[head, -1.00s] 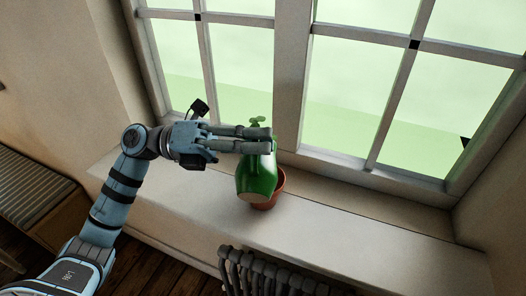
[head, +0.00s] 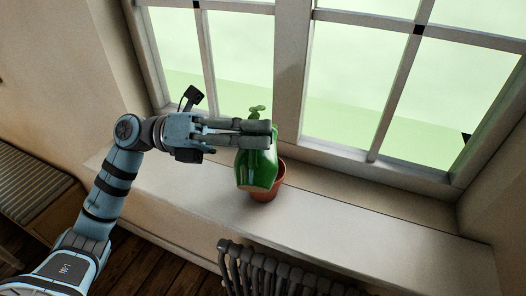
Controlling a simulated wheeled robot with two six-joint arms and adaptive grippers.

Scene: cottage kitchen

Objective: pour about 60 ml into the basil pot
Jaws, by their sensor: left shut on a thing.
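My left gripper (head: 262,134) is shut on a green jug (head: 257,168) and holds it above the window sill. The jug is tilted, with its pale underside turned toward me and its upper end away. The terracotta basil pot (head: 276,186) stands on the sill behind and below the jug, which hides much of it. Small green leaves (head: 257,109) show above the fingers. The jug's mouth is hidden, and no stream of water can be seen. My right gripper is not in view.
The pale sill (head: 360,220) is clear to the right of the pot. The window frame (head: 290,80) rises close behind the jug. A dark radiator (head: 270,268) stands below the sill's front edge. A striped bench seat (head: 25,185) is at far left.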

